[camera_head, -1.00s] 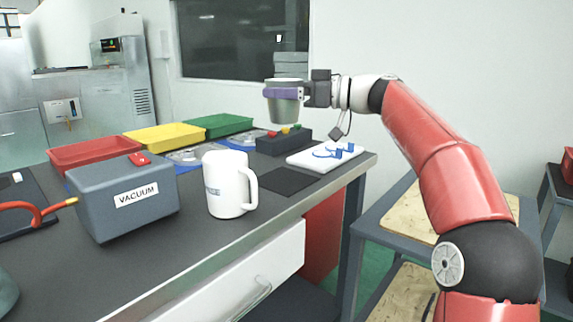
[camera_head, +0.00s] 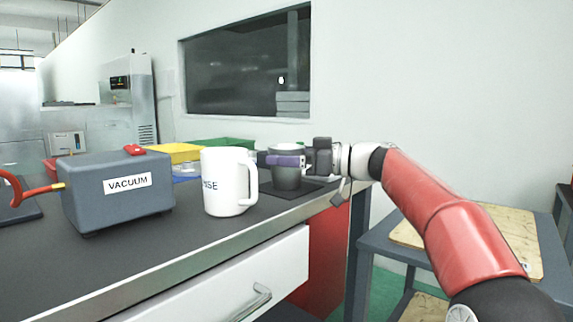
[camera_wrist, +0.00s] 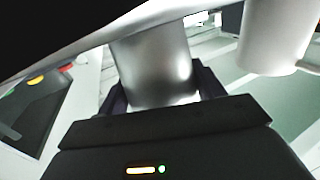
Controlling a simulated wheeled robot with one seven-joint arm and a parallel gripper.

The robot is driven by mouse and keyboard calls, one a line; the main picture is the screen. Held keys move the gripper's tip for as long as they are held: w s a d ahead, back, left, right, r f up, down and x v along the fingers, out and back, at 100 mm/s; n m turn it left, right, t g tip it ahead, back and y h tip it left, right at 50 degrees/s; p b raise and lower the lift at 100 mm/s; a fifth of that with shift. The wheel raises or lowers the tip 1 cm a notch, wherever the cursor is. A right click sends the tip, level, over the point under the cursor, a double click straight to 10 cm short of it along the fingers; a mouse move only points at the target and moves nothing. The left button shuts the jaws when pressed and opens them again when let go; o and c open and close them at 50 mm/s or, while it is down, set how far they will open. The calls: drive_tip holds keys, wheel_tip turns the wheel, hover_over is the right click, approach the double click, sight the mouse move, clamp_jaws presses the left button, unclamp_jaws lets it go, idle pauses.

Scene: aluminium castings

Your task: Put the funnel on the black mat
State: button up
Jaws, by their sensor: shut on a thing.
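My gripper (camera_head: 284,160) is shut on a grey, cup-shaped funnel (camera_head: 287,177), holding it upright by its upper part. In the wrist view the funnel (camera_wrist: 155,72) shows as a smooth silver-grey body between the fingers. The black mat (camera_head: 318,187) lies on the dark bench top near its right end. The funnel stands over the mat in the head view, its lower end at or just above it. I cannot tell whether they touch. The gripper and funnel hide part of the mat.
A white mug (camera_head: 226,184) stands close on the left; it also shows in the wrist view (camera_wrist: 274,40). The grey VACUUM box (camera_head: 118,190) is farther left. Yellow (camera_head: 176,153) and green (camera_head: 222,142) trays lie behind. A button box (camera_wrist: 40,105) is near the gripper.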

drive_tip(key=shift+f+b, duration=0.15)
drive_tip(key=shift+b, duration=0.15)
drive_tip(key=o, duration=1)
drive_tip(key=shift+o, duration=0.2)
drive_tip(key=shift+r+p, duration=0.4)
drive_tip(key=shift+p, duration=0.05)
drive_tip(key=b+v, duration=0.1)
drive_tip(key=v, duration=1.1)
drive_tip(key=shift+f, duration=0.15)
